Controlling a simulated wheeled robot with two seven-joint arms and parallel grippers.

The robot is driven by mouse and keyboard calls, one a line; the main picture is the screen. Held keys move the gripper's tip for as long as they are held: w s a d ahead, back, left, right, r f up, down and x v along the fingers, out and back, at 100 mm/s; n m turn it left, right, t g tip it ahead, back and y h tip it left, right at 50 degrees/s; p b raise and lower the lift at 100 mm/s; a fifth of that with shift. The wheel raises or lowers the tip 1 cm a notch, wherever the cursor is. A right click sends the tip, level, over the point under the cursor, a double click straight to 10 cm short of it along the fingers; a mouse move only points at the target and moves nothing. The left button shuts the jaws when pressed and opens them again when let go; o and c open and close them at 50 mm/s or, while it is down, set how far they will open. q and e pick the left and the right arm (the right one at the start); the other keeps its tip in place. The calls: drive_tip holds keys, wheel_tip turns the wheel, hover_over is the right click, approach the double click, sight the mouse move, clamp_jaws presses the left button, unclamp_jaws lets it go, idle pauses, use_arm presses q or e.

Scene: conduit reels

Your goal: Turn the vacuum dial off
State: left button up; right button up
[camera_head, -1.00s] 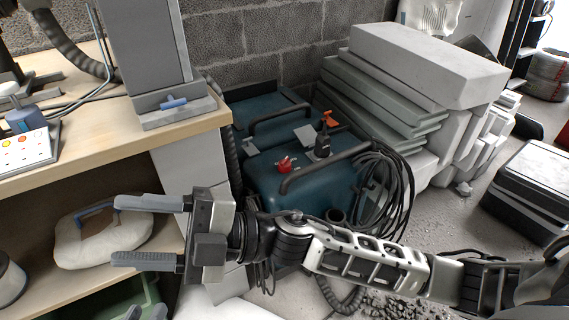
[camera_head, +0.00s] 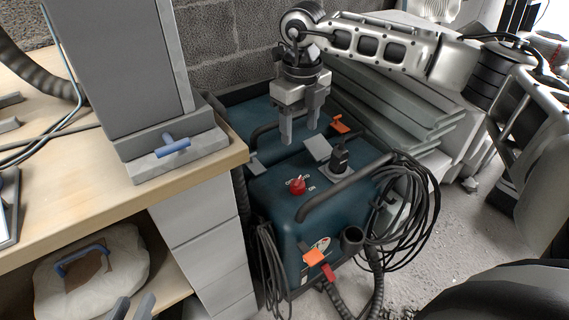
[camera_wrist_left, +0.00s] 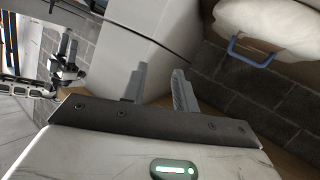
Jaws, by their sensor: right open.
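The red vacuum dial (camera_head: 298,187) sits on top of the teal vacuum (camera_head: 277,214), with small white markings around it. I cannot tell which marking it points to. My right gripper (camera_head: 299,138) hangs fingers down above the back of the vacuum, open and empty. It is above and behind the dial, apart from it. My left gripper (camera_head: 132,310) shows only its fingertips at the bottom edge, left of the vacuum. In the left wrist view its two fingers (camera_wrist_left: 160,88) are apart with nothing between them.
A black carry handle (camera_head: 335,190) and a black upright fitting (camera_head: 339,158) stand right of the dial. Coiled black cable (camera_head: 418,215) hangs at the vacuum's right. The wooden workbench (camera_head: 95,205) is on the left. Grey slabs (camera_head: 395,115) are stacked behind.

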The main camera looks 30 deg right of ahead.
sight(298, 180)
drive_tip(key=f+b, duration=0.1)
drive_tip(key=f, duration=0.4)
drive_tip(key=f+b, duration=0.2)
drive_tip(key=f, duration=0.3)
drive_tip(key=f+b, duration=0.2)
drive_tip(key=f, duration=0.3)
drive_tip(key=shift+s+f, duration=0.15)
drive_tip(key=shift+s, duration=0.1)
drive_tip(key=shift+f, duration=0.1)
use_arm(q)
drive_tip(key=shift+d+r+n+t+h, duration=0.7)
drive_tip(key=shift+d+r+n+h, duration=0.1)
drive_tip(key=shift+r+h, duration=0.15)
use_arm(e)
drive_tip(key=c, duration=1)
